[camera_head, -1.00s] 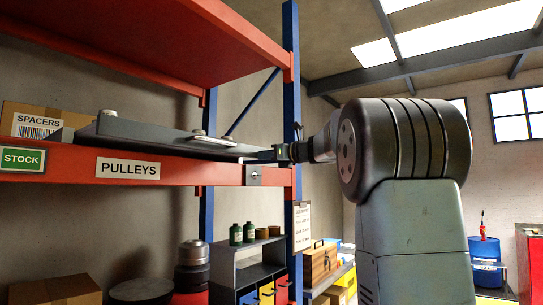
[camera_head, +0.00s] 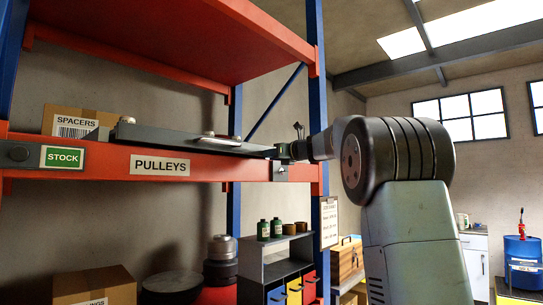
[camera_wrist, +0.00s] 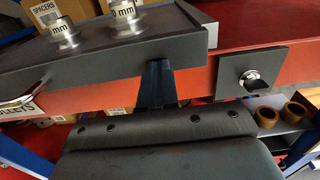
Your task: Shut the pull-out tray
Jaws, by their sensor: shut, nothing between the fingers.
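The pull-out tray (camera_head: 175,136) is a dark grey slab on the red shelf beam, above the PULLEYS label (camera_head: 160,165). In the wrist view the tray (camera_wrist: 110,55) carries silver cylinders (camera_wrist: 62,32) with "mm" marks, and its front edge overhangs the beam. My gripper (camera_head: 284,152) is at the tray's right end in the head view. In the wrist view its dark shut fingers (camera_wrist: 157,75) meet the tray's front edge near its right corner. They hold nothing. I cannot tell whether they press on the edge.
A plate with a bolt (camera_wrist: 252,76) is on the red beam, right of the tray. A SPACERS box (camera_head: 78,121) stands behind the tray's left part. A blue post (camera_head: 317,100) rises close to my gripper. A lower rack with bottles (camera_head: 270,228) stands below.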

